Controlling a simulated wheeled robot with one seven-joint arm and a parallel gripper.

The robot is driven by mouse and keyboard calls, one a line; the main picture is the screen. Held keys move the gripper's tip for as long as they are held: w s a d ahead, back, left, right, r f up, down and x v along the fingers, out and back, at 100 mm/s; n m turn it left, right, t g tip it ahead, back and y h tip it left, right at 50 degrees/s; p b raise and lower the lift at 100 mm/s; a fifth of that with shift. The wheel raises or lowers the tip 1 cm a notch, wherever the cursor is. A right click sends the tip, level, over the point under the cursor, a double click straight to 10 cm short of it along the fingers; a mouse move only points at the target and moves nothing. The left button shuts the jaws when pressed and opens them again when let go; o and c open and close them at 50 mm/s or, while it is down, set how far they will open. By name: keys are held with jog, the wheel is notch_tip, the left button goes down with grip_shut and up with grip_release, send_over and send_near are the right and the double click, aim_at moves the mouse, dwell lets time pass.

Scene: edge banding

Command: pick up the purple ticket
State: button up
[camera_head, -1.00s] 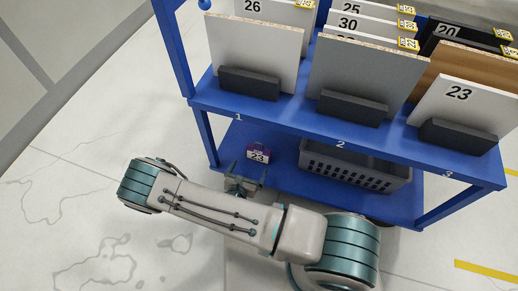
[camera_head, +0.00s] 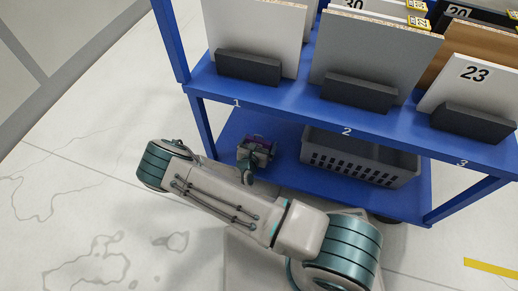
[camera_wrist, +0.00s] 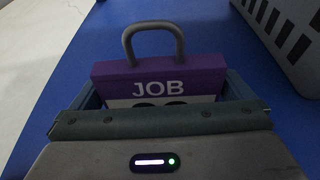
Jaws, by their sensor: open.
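The purple ticket (camera_wrist: 200,74) is a purple and white block with a dark loop handle and the word JOB on it. It stands on the blue lower shelf (camera_wrist: 60,95) of the cart. In the wrist view my gripper (camera_wrist: 165,95) is open, with one finger on each side of the ticket; I cannot tell whether they touch it. The gripper hides the ticket's lower part. In the head view only the ticket's purple top (camera_head: 262,141) shows behind my gripper (camera_head: 255,155).
A grey perforated basket (camera_head: 360,165) stands on the lower shelf to the right of the ticket; it also shows in the wrist view (camera_wrist: 290,35). The upper shelf (camera_head: 290,110) holds several panels in dark holders above. A blue cart post (camera_head: 203,125) is at the left.

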jog(key=shift+w+d+f, duration=0.15)
jog(key=shift+w, duration=0.25)
jog(key=c, duration=0.7)
notch_tip(320, 180, up, 10)
jog(key=p, duration=0.5)
